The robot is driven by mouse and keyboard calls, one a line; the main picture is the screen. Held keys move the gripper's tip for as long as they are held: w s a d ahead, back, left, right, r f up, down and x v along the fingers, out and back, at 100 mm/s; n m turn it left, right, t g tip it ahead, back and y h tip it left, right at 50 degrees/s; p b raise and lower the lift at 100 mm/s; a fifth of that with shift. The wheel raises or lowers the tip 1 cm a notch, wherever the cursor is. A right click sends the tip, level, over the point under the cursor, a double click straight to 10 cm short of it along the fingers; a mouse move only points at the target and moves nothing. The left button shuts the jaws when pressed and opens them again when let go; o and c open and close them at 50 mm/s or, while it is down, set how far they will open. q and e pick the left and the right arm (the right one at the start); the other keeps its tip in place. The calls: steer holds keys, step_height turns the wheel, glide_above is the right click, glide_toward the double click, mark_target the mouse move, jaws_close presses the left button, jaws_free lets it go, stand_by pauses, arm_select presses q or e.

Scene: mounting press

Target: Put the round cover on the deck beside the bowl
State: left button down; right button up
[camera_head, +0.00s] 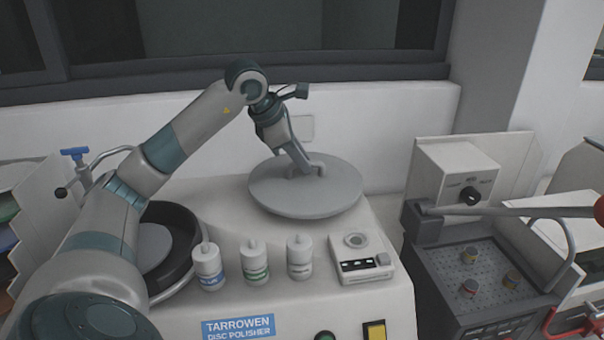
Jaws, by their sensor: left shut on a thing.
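The round cover (270,190) is a grey disc with a handle on top. It is over the back right part of the white polisher deck (222,208), to the right of the bowl. My left gripper (305,168) is shut on the cover's handle from above. The cover looks nearly level, and I cannot tell whether its underside touches the deck. The bowl (190,222) is black-rimmed with a grey disc inside, open on top and partly hidden by my left arm. My right gripper is out of view.
Three white bottles (254,263) stand in a row in front of the cover. A small white device (360,258) sits to their right. A blue-handled tap (76,156) is behind the bowl. A grey-topped press machine (485,272) stands right of the deck.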

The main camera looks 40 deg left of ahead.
mark_target(305, 177)
arm_select(q)
steer(key=shift+f+p, duration=0.65)
steer(key=shift+f, duration=1.35)
steer(key=c, duration=2.2)
jaws_free()
steer(key=shift+f, duration=0.15)
steer(key=o, duration=0.5)
steer(key=shift+c, duration=0.2)
steer(key=shift+r, duration=0.2)
steer(key=shift+s+a+r+b, duration=0.1)
steer(key=shift+s+r+b, duration=0.25)
steer(key=shift+r, duration=0.15)
steer(key=b+v, duration=0.2)
steer(key=v, duration=0.8)
steer(key=shift+s+r, duration=0.25)
steer(key=shift+r, duration=0.05)
